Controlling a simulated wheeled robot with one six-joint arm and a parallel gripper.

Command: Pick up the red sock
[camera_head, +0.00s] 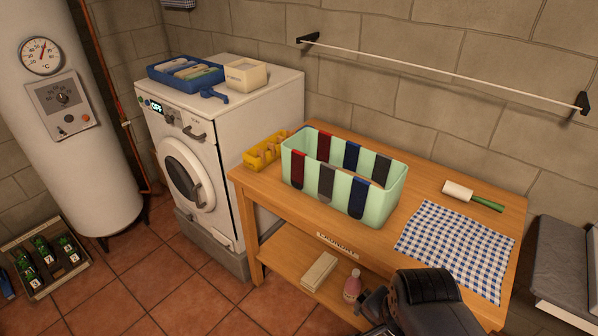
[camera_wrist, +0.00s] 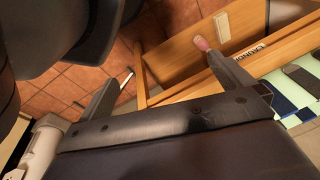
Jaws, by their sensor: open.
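A mint-green basket (camera_head: 340,208) stands on the wooden table (camera_head: 415,192), with socks draped over its rim. One red sock (camera_head: 298,170) hangs over the near side at the left end. Another red sock (camera_head: 323,147) shows at the far side. Grey and navy socks hang beside them. My gripper (camera_wrist: 170,64) is open and empty. In the head view it is low at the table's front edge, right of and nearer than the basket, partly hidden by my arm. The wrist view shows a basket corner (camera_wrist: 284,112) with dark socks; no red sock shows there.
A checked cloth (camera_head: 458,247) and a lint roller (camera_head: 472,196) lie right of the basket. A yellow holder (camera_head: 265,151) is at its left. A pink bottle (camera_head: 352,285) and pale block (camera_head: 319,271) are on the lower shelf. A washing machine (camera_head: 231,141) stands left.

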